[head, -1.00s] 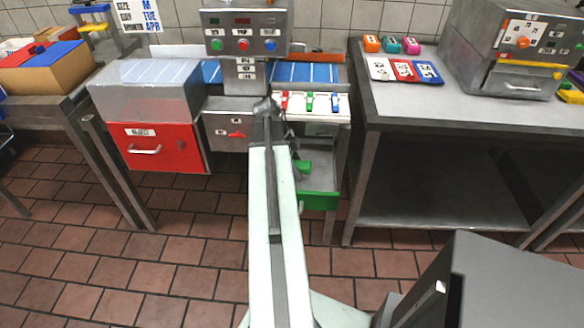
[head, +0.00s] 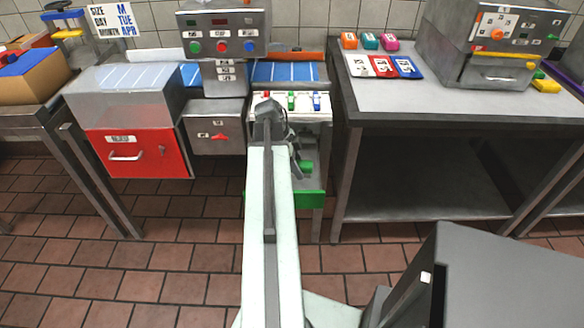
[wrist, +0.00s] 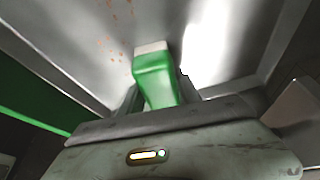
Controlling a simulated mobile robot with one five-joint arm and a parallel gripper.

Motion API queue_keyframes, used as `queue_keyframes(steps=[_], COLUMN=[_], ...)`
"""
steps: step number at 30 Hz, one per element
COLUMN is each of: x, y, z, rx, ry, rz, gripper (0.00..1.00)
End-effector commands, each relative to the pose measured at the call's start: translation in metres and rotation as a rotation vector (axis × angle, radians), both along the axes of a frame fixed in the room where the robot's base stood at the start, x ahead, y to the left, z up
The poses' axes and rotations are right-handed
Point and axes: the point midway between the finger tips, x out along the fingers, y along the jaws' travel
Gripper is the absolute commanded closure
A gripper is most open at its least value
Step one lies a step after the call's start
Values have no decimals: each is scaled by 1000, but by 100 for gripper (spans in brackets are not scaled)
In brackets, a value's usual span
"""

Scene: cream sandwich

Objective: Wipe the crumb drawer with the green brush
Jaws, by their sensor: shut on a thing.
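The crumb drawer (head: 313,198) is pulled open under the machine and has a green front. In the wrist view its grey metal inside (wrist: 85,48) fills the upper part, with its green front (wrist: 35,115) at left. Orange-brown crumbs (wrist: 115,32) are scattered on the drawer's inside. My gripper (wrist: 158,90) is shut on the green brush (wrist: 153,75), whose pale end points into the drawer. In the head view the brush (head: 307,166) shows small over the drawer, partly hidden by my arm. I cannot tell whether the brush touches the metal.
A red bin (head: 135,152) and a grey box with a red switch (head: 216,127) are left of the drawer. A panel with coloured clips (head: 290,103) is above it. A steel table (head: 440,115) stands close on the right.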

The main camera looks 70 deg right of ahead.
Motion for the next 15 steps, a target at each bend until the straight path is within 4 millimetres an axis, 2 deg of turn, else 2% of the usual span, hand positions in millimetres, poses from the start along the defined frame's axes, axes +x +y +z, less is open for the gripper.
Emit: queue_keyframes(steps=[5,11,15], x=[-2,-7,-7], y=[3,17,18], z=[0,2,2], rx=[0,0,0], ry=[0,0,0], rz=[0,0,0], gripper=[98,98,98])
